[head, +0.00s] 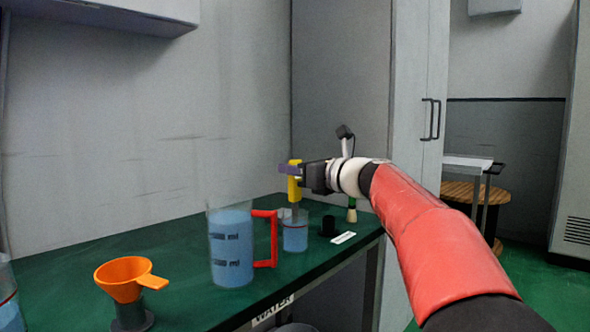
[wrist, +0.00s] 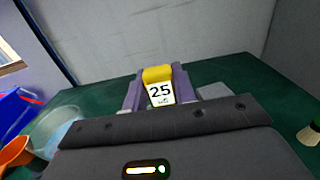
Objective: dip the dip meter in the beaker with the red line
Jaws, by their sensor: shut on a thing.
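The dip meter (head: 294,188) is yellow and upright, with a grey probe pointing down. In the wrist view its display (wrist: 159,93) reads 25. My gripper (head: 291,169), with purple fingers, is shut on its top. Another clear vessel with blue liquid and a red line (head: 10,299) is cut off at the left edge.
A large jug (head: 231,248) with blue liquid and a red handle stands left of the small beaker. An orange funnel (head: 124,279) is further left. A black cup (head: 328,226), a white label (head: 343,238) and a brush (head: 352,211) are to the right on the green bench.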

